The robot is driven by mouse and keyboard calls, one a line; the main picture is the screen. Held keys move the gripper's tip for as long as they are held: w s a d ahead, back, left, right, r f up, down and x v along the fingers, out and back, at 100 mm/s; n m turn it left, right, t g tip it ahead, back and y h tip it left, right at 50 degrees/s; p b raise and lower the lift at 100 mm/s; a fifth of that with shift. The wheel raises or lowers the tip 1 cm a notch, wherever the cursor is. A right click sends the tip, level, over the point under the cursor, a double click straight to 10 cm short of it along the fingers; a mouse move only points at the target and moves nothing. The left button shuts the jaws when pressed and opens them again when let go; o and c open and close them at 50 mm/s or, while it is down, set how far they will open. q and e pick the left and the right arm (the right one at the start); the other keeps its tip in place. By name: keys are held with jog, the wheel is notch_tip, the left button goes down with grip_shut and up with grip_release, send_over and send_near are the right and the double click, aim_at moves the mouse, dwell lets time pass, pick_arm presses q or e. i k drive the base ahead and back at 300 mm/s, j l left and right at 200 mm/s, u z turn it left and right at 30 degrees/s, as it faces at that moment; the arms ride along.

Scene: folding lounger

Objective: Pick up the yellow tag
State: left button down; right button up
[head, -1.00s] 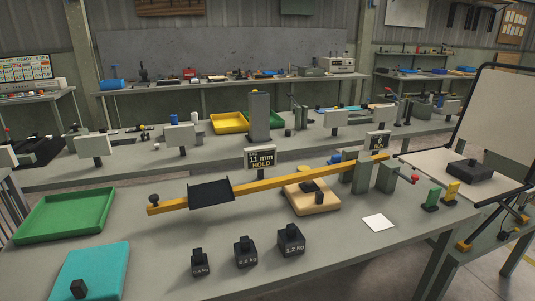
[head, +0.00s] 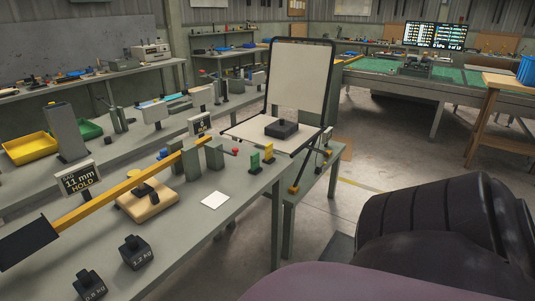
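The yellow tag (head: 268,152) stands upright near the right end of the grey workbench in the head view. A green tag (head: 255,163) stands close beside it, to its left. Neither of my grippers shows. A large dark rounded part with a purple part below it fills the lower right and seems to be my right arm. It is well right of the yellow tag and does not cover it.
The lounger (head: 303,75), with its white back raised, stands just behind the tags; a dark block (head: 282,129) lies on its seat. A red-tipped clamp (head: 235,151), grey posts (head: 213,153) and a white card (head: 215,200) are nearby. The floor right of the bench is open.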

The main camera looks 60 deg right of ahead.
aim_at(269, 159)
jog(key=z, duration=1.9)
